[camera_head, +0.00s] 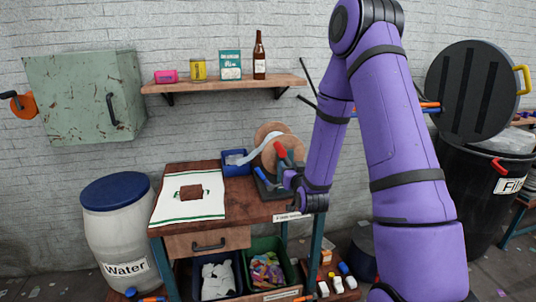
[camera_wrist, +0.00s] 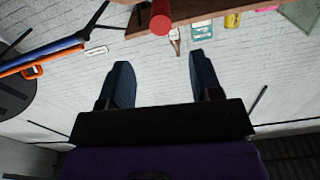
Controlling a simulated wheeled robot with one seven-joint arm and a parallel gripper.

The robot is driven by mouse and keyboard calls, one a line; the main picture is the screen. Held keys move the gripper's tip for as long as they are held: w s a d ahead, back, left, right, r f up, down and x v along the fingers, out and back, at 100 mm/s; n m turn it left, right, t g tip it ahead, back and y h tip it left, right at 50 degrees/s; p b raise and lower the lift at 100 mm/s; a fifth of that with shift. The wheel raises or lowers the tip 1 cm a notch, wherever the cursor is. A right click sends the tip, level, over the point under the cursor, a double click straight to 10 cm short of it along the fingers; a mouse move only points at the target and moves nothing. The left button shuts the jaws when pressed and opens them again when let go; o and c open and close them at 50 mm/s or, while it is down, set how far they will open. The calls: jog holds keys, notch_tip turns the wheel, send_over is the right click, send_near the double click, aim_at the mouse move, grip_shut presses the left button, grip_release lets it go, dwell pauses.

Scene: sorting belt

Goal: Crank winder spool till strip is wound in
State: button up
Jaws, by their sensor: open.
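The winder spool (camera_head: 264,133) has wooden round flanges and stands at the right end of the workbench. A pale strip (camera_head: 243,159) runs from the spool down to the left, by a blue bin. The spool's red crank handle (camera_head: 280,150) is on its near side; a red cylinder that looks like this handle (camera_wrist: 160,24) shows in the wrist view, past the fingertips and roughly centred between them. In the wrist view my gripper (camera_wrist: 159,60) is open and empty. My arm and gripper hide part of the winder's base.
The workbench (camera_head: 185,176) carries a white cloth (camera_head: 166,205) and a blue bin (camera_head: 237,168). A shelf (camera_head: 220,86) with boxes and a bottle (camera_head: 259,55) hangs above. A water barrel (camera_head: 117,235) stands left, a black bin (camera_head: 470,170) right.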

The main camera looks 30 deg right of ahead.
aim_at(284, 155)
jog(key=x, duration=1)
jog(key=shift+w, duration=0.4)
jog(key=shift+r, duration=0.1)
grip_shut()
